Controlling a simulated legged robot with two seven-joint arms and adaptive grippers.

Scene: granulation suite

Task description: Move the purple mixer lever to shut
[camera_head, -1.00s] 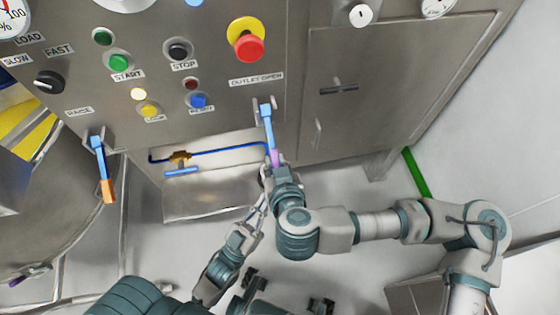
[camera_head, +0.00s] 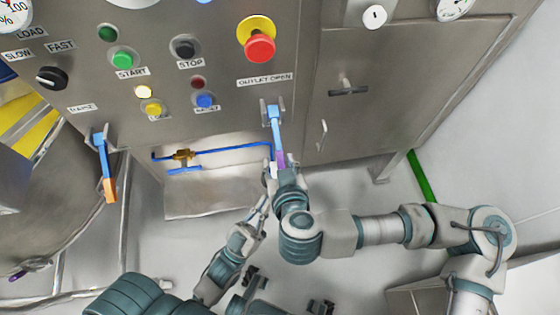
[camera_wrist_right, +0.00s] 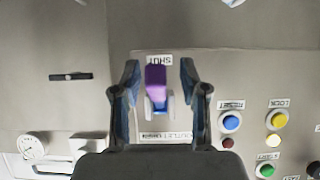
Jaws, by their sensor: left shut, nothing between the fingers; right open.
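The mixer lever has a blue shaft (camera_head: 277,128) and a purple handle (camera_head: 281,158), and it points down from its pivot under the OUTLET OPEN label. In the right wrist view the purple handle (camera_wrist_right: 156,78) lies beside the SHUT label (camera_wrist_right: 158,60). My right gripper (camera_wrist_right: 160,68) is open, with one finger on each side of the handle and a visible gap to both. In the head view the right gripper (camera_head: 282,172) is at the handle's lower end, its fingers partly hidden. My left gripper (camera_head: 265,198) is shut and empty, below and left of the right one.
A blue lever with an orange handle (camera_head: 109,190) hangs at the left. A blue pipe with a brass valve (camera_head: 183,154) runs left of the purple lever. Buttons and a red emergency knob (camera_head: 260,48) sit above. A cabinet door handle (camera_head: 322,134) is to the right.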

